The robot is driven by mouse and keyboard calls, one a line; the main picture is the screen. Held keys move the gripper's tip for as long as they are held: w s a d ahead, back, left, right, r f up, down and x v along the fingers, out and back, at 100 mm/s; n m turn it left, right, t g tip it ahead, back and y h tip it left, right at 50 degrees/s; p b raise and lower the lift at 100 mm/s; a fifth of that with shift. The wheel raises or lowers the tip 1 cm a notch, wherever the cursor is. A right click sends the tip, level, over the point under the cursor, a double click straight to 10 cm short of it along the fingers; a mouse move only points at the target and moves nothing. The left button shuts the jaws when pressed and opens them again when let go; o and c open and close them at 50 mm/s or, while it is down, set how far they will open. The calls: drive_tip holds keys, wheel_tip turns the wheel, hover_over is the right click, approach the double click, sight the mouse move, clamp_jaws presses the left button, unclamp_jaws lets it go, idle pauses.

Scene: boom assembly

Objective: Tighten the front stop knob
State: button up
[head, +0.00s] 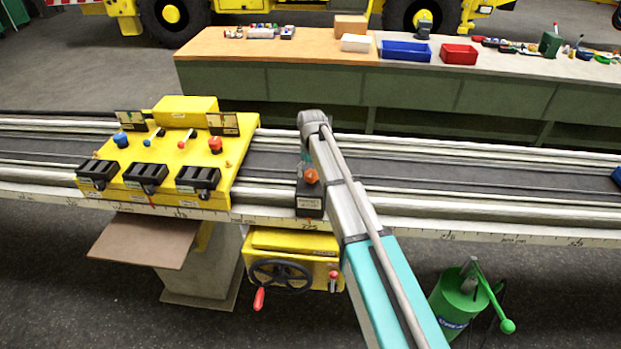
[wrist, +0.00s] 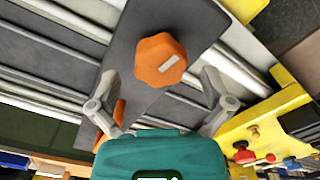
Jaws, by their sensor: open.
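An orange lobed knob (wrist: 160,60) with a pale bar on its face stands on a dark plate (wrist: 195,22) in the wrist view. My gripper (wrist: 160,88) is open, one grey finger to each side of this knob with gaps, touching nothing that I can see. A second orange knob (wrist: 119,112) is partly hidden behind the left finger and the teal gripper body. In the head view, an orange knob (head: 312,177) sits on a dark stop block (head: 309,205) with a small label on the rail. My arm hides much of the gripper there.
The yellow control box (head: 140,190) with levers and buttons stands left of the stop block. A yellow handwheel unit (head: 290,243) hangs below the rail. A workbench (head: 290,45) with bins stands behind.

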drive_tip(key=shift+f+b, duration=0.4)
drive_tip(key=shift+f, duration=0.25)
